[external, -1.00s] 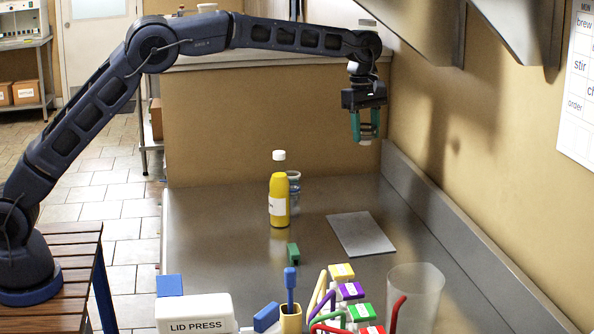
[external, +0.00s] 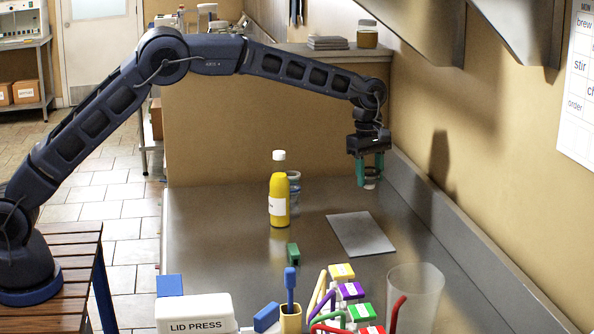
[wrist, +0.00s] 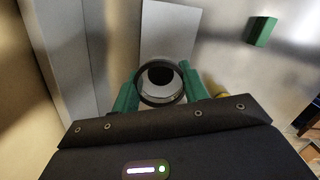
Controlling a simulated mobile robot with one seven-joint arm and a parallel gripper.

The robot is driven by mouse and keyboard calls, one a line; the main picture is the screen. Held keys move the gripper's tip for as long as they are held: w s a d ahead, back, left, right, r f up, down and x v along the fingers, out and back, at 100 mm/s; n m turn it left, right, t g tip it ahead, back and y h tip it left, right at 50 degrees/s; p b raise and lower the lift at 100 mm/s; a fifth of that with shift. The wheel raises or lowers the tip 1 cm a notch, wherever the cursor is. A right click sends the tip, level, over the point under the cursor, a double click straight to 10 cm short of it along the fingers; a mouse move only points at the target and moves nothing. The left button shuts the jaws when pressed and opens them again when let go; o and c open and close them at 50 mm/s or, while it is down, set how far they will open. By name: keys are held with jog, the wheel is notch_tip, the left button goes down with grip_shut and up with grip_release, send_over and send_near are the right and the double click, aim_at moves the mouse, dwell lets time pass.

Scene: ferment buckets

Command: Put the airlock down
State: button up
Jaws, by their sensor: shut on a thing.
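My gripper (external: 370,170) points down over the back right of the steel bench, with its teal fingers closed on a small, pale, clear-looking airlock (external: 371,183). In the wrist view the airlock (wrist: 161,86) shows from above as a dark round rim with a pale inside and a black centre, between the two fingers. The fingers hide its sides. The airlock is close to the bench top; I cannot tell whether it touches. A flat grey plate (external: 361,234) lies nearer the camera, and it also shows in the wrist view (wrist: 168,30).
A yellow bottle with a white cap (external: 279,192) stands to the left, with a glass jar (external: 294,184) behind it. A small green block (external: 293,254) lies nearer. A raised ledge (external: 440,225) runs along the right wall.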

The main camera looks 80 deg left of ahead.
notch_tip(320, 180, down, 14)
dwell(0.6)
jog(key=shift+f, duration=0.1)
jog(key=o, duration=0.9)
jog(key=shift+o, duration=0.3)
